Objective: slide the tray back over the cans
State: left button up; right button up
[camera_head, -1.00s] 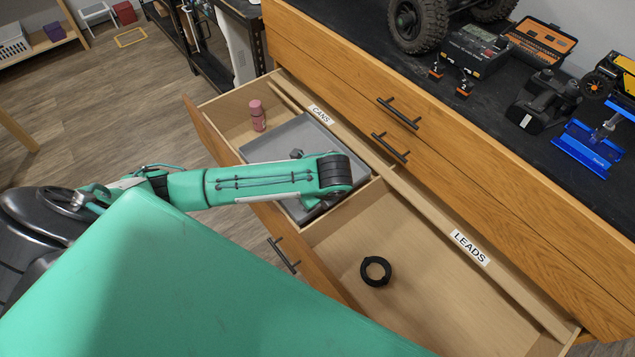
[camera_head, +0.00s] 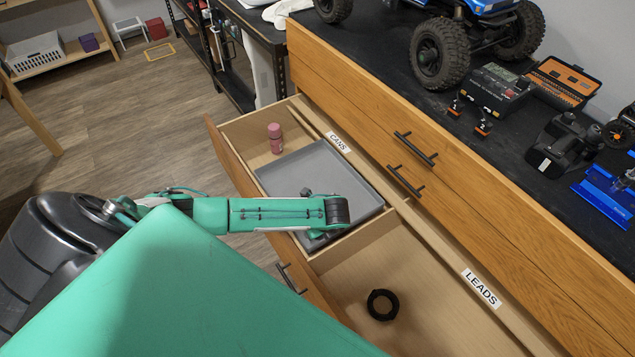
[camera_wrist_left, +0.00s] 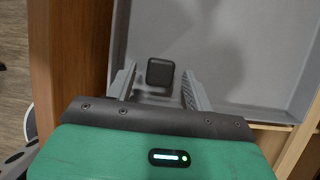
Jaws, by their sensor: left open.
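The grey tray (camera_head: 320,165) sits in the CANS compartment (camera_head: 238,128) of the open drawer, over its nearer part. A pink can (camera_head: 275,138) stands upright in the uncovered far-left end, beyond the tray's edge. My left arm reaches across the drawer front, with its wrist over the tray's near side. My left gripper (camera_wrist_left: 158,76) is open at the tray's front side in the wrist view, beside the wooden drawer front. A dark rounded-square piece (camera_wrist_left: 160,72) shows between its fingers; I cannot tell whether they touch it. The wrist hides the fingers in the head view. My right gripper is out of view.
The LEADS compartment (camera_head: 425,325) holds a black coil (camera_head: 382,305). A wooden divider separates it from the tray. The black worktop behind carries a crawler (camera_head: 440,45), a charger box (camera_head: 495,88), an orange case (camera_head: 560,82) and a blue stand (camera_head: 608,192).

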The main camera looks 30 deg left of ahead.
pick_arm(q)
jog(key=shift+a+f, duration=0.15)
jog(key=shift+f, duration=0.25)
jog(key=shift+c, duration=0.2)
grip_shut()
jog(key=w+a, duration=0.1)
jog(key=a, duration=0.3)
jog(key=w+a, duration=0.2)
jog(key=a, duration=0.2)
jog(key=w+a, duration=0.2)
jog(key=a, duration=0.1)
jog(key=shift+a, duration=0.4)
jog(key=b, duration=0.4)
send_near(272, 174)
jog(key=f, duration=0.5)
jog(key=shift+w+a+f, duration=0.2)
jog(key=shift+a+f, duration=0.1)
jog(key=shift+a, duration=0.05)
jog(key=shift+w+a, duration=0.15)
jog(key=shift+a, duration=0.3)
jog(key=shift+r, duration=0.2)
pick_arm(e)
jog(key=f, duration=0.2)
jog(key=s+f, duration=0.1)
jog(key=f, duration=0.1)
pick_arm(q)
jog(key=shift+a, duration=0.1)
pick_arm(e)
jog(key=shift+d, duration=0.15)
